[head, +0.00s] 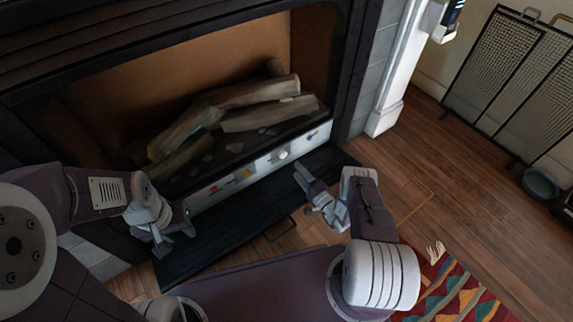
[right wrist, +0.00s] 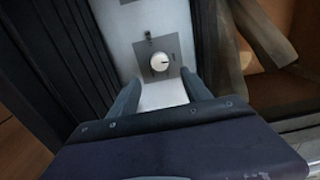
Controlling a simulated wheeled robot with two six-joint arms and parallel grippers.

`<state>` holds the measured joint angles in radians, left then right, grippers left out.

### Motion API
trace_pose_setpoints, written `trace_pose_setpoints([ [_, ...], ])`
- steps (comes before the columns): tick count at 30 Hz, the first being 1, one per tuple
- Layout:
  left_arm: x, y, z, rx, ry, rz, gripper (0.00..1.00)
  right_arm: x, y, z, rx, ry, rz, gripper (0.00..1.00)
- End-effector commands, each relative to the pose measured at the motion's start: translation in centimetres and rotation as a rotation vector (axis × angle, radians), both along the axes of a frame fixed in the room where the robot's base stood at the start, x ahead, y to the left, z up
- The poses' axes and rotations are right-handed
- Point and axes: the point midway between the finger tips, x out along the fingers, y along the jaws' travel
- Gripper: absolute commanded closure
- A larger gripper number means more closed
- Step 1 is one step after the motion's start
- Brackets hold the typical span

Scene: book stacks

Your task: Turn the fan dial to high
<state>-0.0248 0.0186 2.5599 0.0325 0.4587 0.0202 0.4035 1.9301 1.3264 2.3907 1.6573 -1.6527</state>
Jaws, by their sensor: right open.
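The fireplace's pale control panel (head: 265,163) runs below the logs, with a round white dial (head: 283,154) toward its right part. In the right wrist view, a white dial (right wrist: 159,62) sits on a grey square plate, with a small dark mark on its right side. Its lettering is too small to read. My right gripper (head: 304,190) is open and empty in front of the panel; in the right wrist view its fingers (right wrist: 160,82) point toward the dial, apart from it. My left gripper (head: 175,243) looks open and empty near the panel's left end.
The dark hearth slab (head: 225,228) lies below the panel. Logs (head: 235,105) fill the firebox. A mesh fire screen (head: 510,80) and a round bowl (head: 540,183) stand at the right. A patterned rug (head: 455,290) lies at the lower right, with open wooden floor beyond it.

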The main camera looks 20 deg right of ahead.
Motion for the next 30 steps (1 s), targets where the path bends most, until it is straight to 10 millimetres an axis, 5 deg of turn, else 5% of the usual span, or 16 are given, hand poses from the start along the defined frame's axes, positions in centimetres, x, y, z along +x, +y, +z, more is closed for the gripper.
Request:
trace_pose_setpoints([
  [12,0.0,0.0,-5.9,0.000,0.001,0.000,0.64,7.1,2.8,-0.5,0.000,-0.001,0.006,0.44],
  [23,0.0,0.0,-6.3,0.000,0.001,0.000,0.64,8.3,3.2,0.1,0.003,0.003,0.004,0.44],
  [24,0.0,0.0,-6.3,0.000,0.001,0.000,0.64,8.3,3.2,0.1,0.003,0.003,0.004,0.46],
  [30,0.0,0.0,-6.3,0.000,0.001,0.000,0.64,8.3,3.1,0.0,0.003,0.003,0.004,1.00],
])
